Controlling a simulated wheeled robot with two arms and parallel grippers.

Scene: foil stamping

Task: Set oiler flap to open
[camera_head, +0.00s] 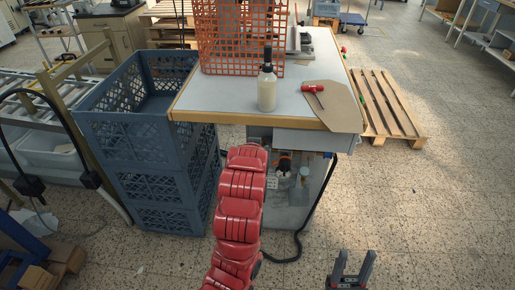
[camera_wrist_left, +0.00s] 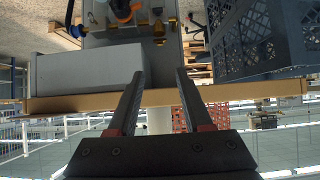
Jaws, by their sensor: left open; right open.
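Under the tabletop, a small unit with a black and orange part (camera_head: 284,162) and a pale, rounded part (camera_head: 304,174) sits in an open bay. In the left wrist view its orange part (camera_wrist_left: 122,9) and brass fittings show at the top edge, upside down. I cannot tell which part is the oiler flap or how it stands. My left gripper (camera_wrist_left: 159,74) is open and empty, with its fingers pointing toward the workbench. My red left arm hides it in the head view. My right gripper (camera_head: 351,268) is open and empty above the floor, at the bottom right.
The workbench (camera_head: 220,95) carries a spray bottle (camera_head: 267,88), a red-handled tool (camera_head: 312,89) and an orange mesh basket (camera_head: 240,40). Stacked blue crates (camera_head: 150,160) stand close at its left. A pallet (camera_head: 385,105) lies at the right. A black cable hangs beside the bay.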

